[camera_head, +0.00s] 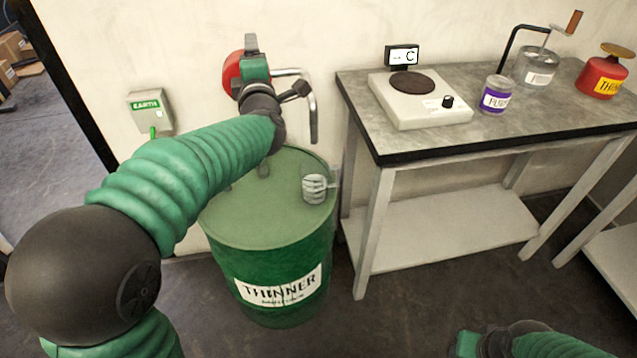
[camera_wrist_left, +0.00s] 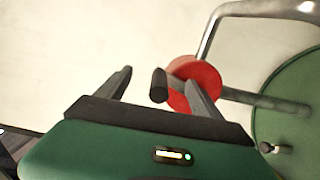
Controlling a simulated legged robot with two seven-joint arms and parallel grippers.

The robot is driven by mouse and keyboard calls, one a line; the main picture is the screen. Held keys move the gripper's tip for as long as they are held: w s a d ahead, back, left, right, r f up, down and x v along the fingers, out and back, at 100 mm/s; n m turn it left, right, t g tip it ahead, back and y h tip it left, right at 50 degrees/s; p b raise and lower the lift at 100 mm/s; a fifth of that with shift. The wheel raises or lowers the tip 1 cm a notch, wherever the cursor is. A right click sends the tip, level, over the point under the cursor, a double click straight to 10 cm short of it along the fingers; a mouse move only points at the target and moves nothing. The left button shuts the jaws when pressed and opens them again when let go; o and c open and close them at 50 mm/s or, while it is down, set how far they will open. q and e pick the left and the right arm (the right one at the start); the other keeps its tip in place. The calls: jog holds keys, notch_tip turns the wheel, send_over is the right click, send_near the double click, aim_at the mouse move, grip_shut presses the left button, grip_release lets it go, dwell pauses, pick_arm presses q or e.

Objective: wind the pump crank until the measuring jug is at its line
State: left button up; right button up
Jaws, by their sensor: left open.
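The pump (camera_head: 231,73) is a red round body with a grey pipe, standing on the green thinner drum (camera_head: 265,228). In the left wrist view, the pump's red body (camera_wrist_left: 208,75) lies behind the dark crank grip (camera_wrist_left: 159,86). My left gripper (camera_head: 250,48) is at the pump. Its fingers are spread on either side of the crank grip in the left wrist view (camera_wrist_left: 158,88), with gaps visible. The clear measuring jug (camera_head: 315,188) stands on the drum top near the spout's end; its line and level are too small to read. My right gripper (camera_head: 485,343) is at the bottom edge, partly cut off.
A grey bench (camera_head: 440,135) on the right holds a hotplate (camera_head: 418,100), a purple-labelled can (camera_head: 496,95), a metal can with a crank (camera_head: 537,67) and a red can (camera_head: 603,76). Floor ahead of the drum is clear.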

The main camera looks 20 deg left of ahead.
dwell(0.5)
pick_arm(q)
jog(key=v, duration=0.8)
dwell(0.4)
jog(key=s+d+f+m+g+h, duration=0.1)
jog(key=d+f+m+g+h, duration=0.15)
jog(key=d+f+m, duration=0.4)
jog(key=s+d+f+m+g+h, duration=0.1)
jog(key=s+f+m+h, duration=0.2)
jog(key=f, duration=0.6)
jog(key=d+f+m+g+h, duration=0.1)
jog(key=d+f+m+h, duration=0.25)
jog(key=f+m, duration=0.3)
jog(key=s+d+f+m+g, duration=0.1)
jog(key=s+f+m+g, duration=0.7)
jog(key=s+f, duration=0.9)
jog(key=w+p+v, duration=0.2)
jog(key=p+v, duration=1.1)
jog(key=v, duration=0.1)
jog(key=w+a+r+p+v, duration=0.1)
jog(key=w+p+v, duration=0.2)
jog(key=p+v, duration=1.1)
jog(key=shift+w+r+h, duration=0.2)
jog(key=shift+r+h, duration=0.1)
jog(key=shift+r, duration=0.55)
